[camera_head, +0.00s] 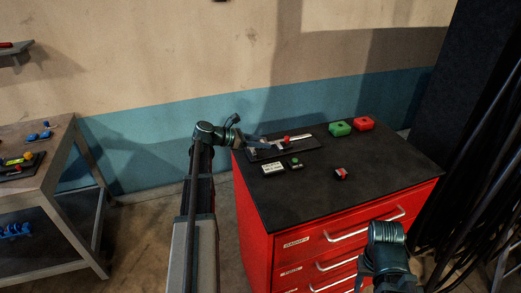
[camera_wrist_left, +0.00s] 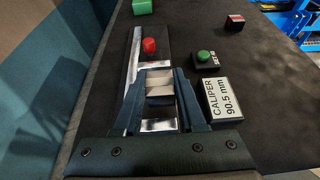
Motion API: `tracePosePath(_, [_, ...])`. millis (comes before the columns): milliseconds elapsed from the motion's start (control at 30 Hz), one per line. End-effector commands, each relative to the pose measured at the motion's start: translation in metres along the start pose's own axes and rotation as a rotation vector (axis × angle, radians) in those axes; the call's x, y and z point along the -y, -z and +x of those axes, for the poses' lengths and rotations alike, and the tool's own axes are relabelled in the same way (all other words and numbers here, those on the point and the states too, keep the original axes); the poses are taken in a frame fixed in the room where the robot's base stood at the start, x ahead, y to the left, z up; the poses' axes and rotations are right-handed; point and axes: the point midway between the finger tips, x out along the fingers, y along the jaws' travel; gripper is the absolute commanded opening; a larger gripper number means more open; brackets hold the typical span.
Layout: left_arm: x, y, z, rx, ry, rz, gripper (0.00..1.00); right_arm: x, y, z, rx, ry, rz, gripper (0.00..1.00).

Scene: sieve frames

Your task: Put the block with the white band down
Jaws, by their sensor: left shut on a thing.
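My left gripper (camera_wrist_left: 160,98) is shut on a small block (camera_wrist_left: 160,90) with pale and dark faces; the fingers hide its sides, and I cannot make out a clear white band. The gripper also shows in the head view (camera_head: 257,144), over the near-left part of a caliper fixture. The fixture (camera_wrist_left: 133,62) is a dark plate with a shiny rail, metal jaws and a red knob (camera_wrist_left: 149,45). The block is between metal jaw pieces; I cannot tell whether it touches them or the plate. My right gripper is not in view.
A readout (camera_wrist_left: 222,98) reads "CALIPER 90.5 mm", beside a green button (camera_wrist_left: 203,56). Green (camera_head: 340,129) and red (camera_head: 364,123) blocks stand at the back of the black-topped cabinet (camera_head: 310,207). A red-and-black box (camera_head: 341,174) stands farther right. The cabinet top's front is clear.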

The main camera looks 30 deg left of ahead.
Motion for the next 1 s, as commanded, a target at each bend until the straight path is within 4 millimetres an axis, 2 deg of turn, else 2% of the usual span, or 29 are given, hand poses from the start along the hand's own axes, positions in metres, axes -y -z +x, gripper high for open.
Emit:
tracePosePath(133, [-0.002, 0.000, 0.000, 0.001, 0.000, 0.000, 0.00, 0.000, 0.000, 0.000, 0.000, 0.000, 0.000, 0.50])
tracePosePath(267, [-0.018, 0.001, 0.002, 0.001, 0.000, 0.000, 0.00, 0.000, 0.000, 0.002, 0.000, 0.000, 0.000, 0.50])
tracePosePath(300, [-0.013, 0.011, 0.005, 0.001, 0.000, 0.000, 0.00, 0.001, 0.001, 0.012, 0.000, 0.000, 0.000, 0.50])
tracePosePath(500, [-0.012, 0.034, 0.015, 0.001, 0.000, 0.000, 0.00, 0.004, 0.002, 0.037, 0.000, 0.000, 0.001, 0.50])
tracePosePath(967, [-0.012, 0.037, 0.016, 0.001, 0.000, 0.000, 0.00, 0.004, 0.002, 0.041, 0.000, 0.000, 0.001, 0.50])
tracePosePath(1000, [-0.012, 0.036, 0.016, 0.000, 0.000, 0.000, 0.47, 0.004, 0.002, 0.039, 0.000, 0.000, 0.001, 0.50])
